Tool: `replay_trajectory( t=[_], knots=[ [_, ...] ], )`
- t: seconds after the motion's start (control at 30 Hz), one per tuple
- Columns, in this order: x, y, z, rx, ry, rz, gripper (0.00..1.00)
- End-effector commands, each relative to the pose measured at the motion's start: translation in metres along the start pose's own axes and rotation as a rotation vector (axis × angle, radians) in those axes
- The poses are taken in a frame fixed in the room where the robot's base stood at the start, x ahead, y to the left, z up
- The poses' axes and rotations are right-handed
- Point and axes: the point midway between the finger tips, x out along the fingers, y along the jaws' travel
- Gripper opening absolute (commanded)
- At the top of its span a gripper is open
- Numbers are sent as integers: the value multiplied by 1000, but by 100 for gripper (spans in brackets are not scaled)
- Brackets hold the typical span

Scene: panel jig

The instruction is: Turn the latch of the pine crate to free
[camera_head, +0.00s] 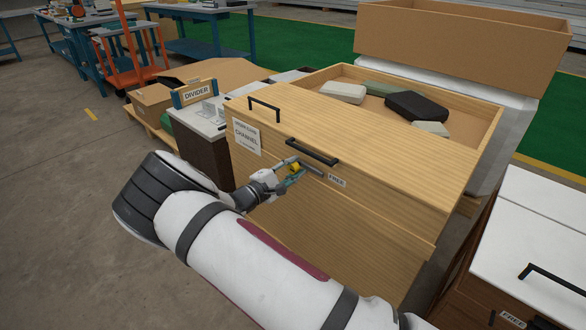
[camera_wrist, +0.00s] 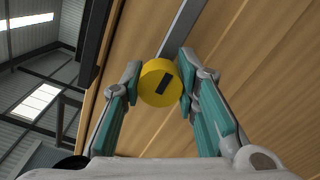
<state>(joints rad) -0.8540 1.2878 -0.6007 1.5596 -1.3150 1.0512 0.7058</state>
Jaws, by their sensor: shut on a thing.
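My gripper (camera_head: 290,174) is shut on the knob. In the wrist view, the teal finger pads press the yellow knob (camera_wrist: 160,83) from both sides. A dark mark slants across the knob's face, and the grey bar (camera_wrist: 182,30) extends beyond it. The opposite latch label is not readable.
The crate's open top holds several grey, green and black blocks (camera_head: 415,106). A white-topped cabinet (camera_head: 545,235) with its own FREE label stands close at the right. A dark unit (camera_head: 200,150) and a DIVIDER sign (camera_head: 195,92) are at the left. Open floor lies left.

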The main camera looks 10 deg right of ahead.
Motion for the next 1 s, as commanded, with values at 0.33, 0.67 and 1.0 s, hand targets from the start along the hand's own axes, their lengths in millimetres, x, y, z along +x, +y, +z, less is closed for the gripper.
replay_trajectory(
  t=[0.33, 0.67, 1.0],
  knots=[
    [1, 0, 0, 4, -2, -2, 39],
    [0, 0, 0, 2, -1, -1, 49],
    [-40, 0, -1, 4, 3, -1, 49]
  ],
)
